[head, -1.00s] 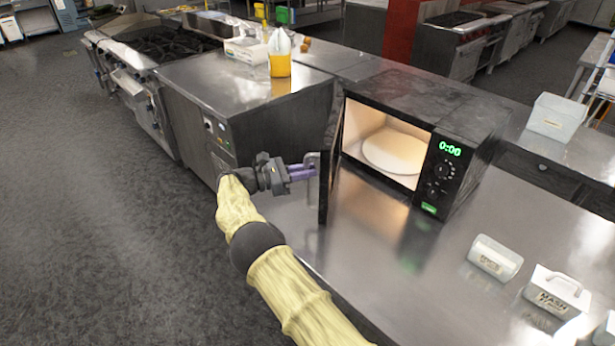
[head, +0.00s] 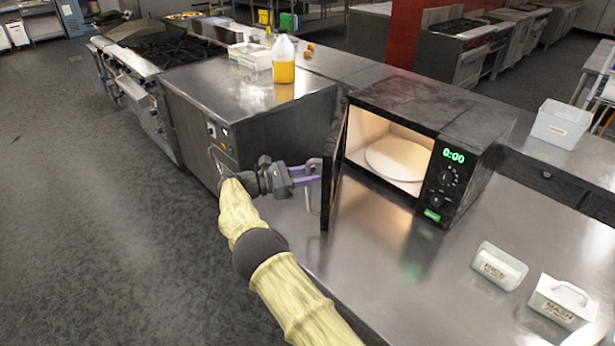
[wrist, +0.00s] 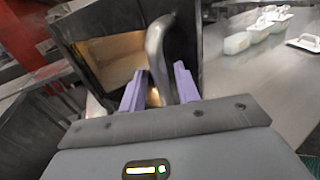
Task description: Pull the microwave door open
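The black microwave (head: 425,108) stands on the steel counter with its lit inside and round plate showing. Its door (head: 329,200) is swung well out on the left and is seen nearly edge-on in the head view. My gripper (head: 316,172) is at the outer face of the door, by its metal handle (head: 307,198). In the wrist view, the curved handle (wrist: 156,45) passes between my two purple fingers (wrist: 157,82). The fingers stand apart, with a visible gap between the left finger and the handle.
The steel counter (head: 400,265) is bare in front of the microwave. Labelled white containers (head: 499,266) (head: 562,301) stand at the right, and a clear bin (head: 561,123) behind them. A jug of yellow liquid (head: 284,62) stands on the unit at the back left.

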